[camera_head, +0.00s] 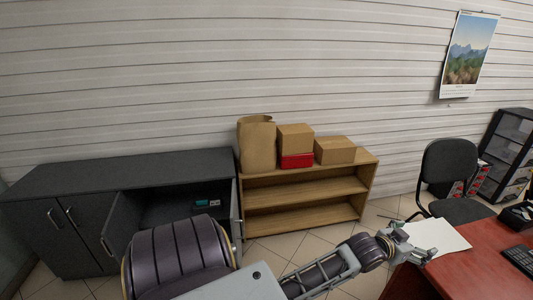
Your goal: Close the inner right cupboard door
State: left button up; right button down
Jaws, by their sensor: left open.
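A dark grey cupboard (130,175) stands against the wall at the left. Its inner right door (122,226) stands ajar, swung out to the left, with a metal handle low on its front. The outer right door (236,205) is also open and seen nearly edge-on at the cupboard's right end. The two left doors (65,235) are shut. My left gripper (413,246) is open and empty at the right, by the red desk, far from the cupboard doors. My own arm hides the lower part of the opening. My right gripper is not in view.
A red desk (460,268) with white paper (437,235) and a black chair (452,165) stand at the right. Tiled floor shows between.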

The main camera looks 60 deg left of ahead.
aim_at(119, 228)
jog(key=u, duration=3.1)
